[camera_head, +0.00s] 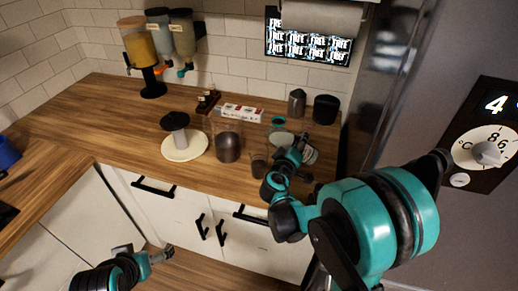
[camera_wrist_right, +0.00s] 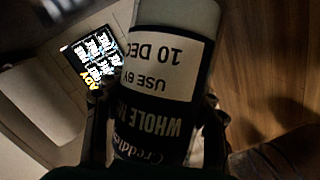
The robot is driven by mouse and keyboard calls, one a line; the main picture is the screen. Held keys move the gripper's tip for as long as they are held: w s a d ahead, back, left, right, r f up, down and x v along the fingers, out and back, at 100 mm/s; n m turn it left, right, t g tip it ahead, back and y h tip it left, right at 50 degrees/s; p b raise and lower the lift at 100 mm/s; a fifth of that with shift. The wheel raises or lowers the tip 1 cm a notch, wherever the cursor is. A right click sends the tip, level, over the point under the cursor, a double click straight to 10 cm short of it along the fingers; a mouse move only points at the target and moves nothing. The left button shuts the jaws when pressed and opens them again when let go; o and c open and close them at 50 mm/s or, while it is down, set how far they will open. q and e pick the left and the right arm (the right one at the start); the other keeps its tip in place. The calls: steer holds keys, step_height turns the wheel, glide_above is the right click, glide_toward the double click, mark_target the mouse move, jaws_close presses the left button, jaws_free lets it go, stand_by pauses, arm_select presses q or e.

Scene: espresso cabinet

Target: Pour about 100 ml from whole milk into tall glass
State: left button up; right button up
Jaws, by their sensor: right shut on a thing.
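My right gripper (camera_head: 293,157) is over the right part of the counter. It is shut on the whole milk, a bottle with a dark label and a white use-by panel. The whole milk (camera_wrist_right: 165,100) fills the middle of the right wrist view, between the fingers. In the head view the hand partly hides it, and its exact tilt is hard to tell. A narrow clear glass (camera_head: 258,163), seemingly the tall glass, stands just left of the gripper; its contents are unclear. My left gripper (camera_head: 160,256) is low at the left, away from the counter items; its jaw opening is unclear.
A larger clear vessel (camera_head: 228,145) with a dark lower part stands left of the glass. A dark-topped item stands on a round pale board (camera_head: 185,147). A white-and-red box (camera_head: 241,113) and dark canisters (camera_head: 325,109) are behind.

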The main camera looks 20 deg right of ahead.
steer(key=shift+s+d+r+n+h+b, duration=0.15)
steer(key=shift+d+n+h+b, duration=0.2)
steer(key=shift+n, duration=0.45)
stand_by(1.3)
steer(key=shift+d+r+n+t+h+p, duration=0.25)
steer(key=shift+r+n+t+h+p, duration=0.15)
steer(key=shift+r+n, duration=0.45)
stand_by(0.9)
steer(key=shift+a+r+n, duration=0.2)
steer(key=shift+r+n, duration=0.15)
steer(key=shift+r, duration=0.2)
steer(key=shift+a+r+n, duration=0.15)
steer(key=shift+r+n, duration=0.15)
steer(key=shift+r, duration=0.2)
stand_by(2.1)
